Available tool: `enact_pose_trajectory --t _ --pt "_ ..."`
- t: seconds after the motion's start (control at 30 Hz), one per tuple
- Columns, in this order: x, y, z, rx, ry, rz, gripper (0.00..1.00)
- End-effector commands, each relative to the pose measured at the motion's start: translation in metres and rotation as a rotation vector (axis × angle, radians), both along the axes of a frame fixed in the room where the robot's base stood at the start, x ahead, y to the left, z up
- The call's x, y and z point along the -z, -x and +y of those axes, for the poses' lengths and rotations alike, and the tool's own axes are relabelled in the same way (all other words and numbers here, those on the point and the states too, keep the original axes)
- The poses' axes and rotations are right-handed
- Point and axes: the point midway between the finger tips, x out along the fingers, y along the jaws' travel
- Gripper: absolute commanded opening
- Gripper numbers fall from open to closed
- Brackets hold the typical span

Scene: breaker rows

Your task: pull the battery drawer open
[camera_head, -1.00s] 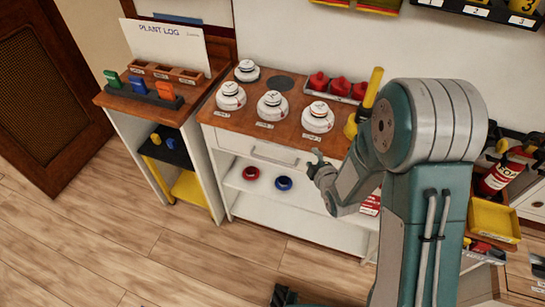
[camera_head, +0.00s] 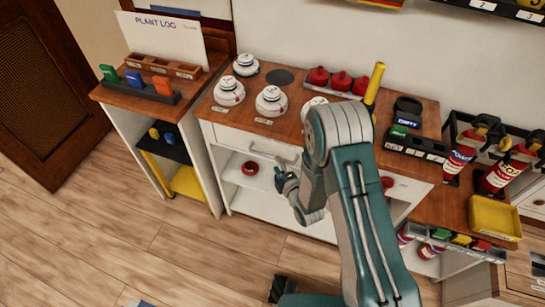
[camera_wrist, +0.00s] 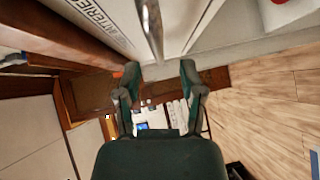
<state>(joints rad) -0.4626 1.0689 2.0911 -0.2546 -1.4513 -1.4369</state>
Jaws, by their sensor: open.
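The battery drawer (camera_head: 238,141) is a white front under the wooden counter top, and it looks shut. Its grey bar handle (camera_head: 270,155) runs across the front. In the wrist view the metal handle (camera_wrist: 152,25) lies ahead of my fingertips, roughly in line with the gap between them. The drawer's label (camera_wrist: 97,22), partly readable, shows beside it. My gripper (camera_head: 284,175) is just in front of and below the handle's right part. In the wrist view my gripper (camera_wrist: 160,72) is open and empty, apart from the handle.
Smoke detectors (camera_head: 271,100) and red pieces (camera_head: 341,80) stand on the counter. A red ring (camera_head: 250,168) lies on the shelf below. A yellow tray (camera_head: 495,219) and extinguishers (camera_head: 464,155) stand at right. The floor (camera_head: 150,240) in front is clear.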

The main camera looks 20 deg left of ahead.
Motion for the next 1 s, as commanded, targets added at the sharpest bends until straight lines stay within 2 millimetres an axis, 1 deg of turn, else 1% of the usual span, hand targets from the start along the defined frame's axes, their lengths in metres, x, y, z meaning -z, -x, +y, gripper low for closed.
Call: enact_pose_trajectory --t 0.1,0.23,0.4,0.6,0.63,0.67,0.7,0.73,1.0 --pt "0.002 -0.015 0.014 -0.001 -0.001 -0.002 0.51" --pt "0.005 -0.027 0.023 0.0 -0.001 -0.001 0.51" --pt "0.006 -0.032 0.027 0.001 -0.001 0.001 0.51" --pt "0.006 -0.032 0.027 0.001 -0.001 0.001 0.51" --pt "0.006 -0.032 0.027 0.001 -0.001 0.001 0.42" --pt "0.006 -0.032 0.027 0.001 -0.001 0.001 0.29" --pt "0.006 -0.032 0.027 0.001 -0.001 0.001 0.11" --pt "0.005 -0.032 0.027 0.001 -0.001 0.001 0.0" --pt "0.007 -0.032 0.027 0.001 0.001 0.003 0.0"
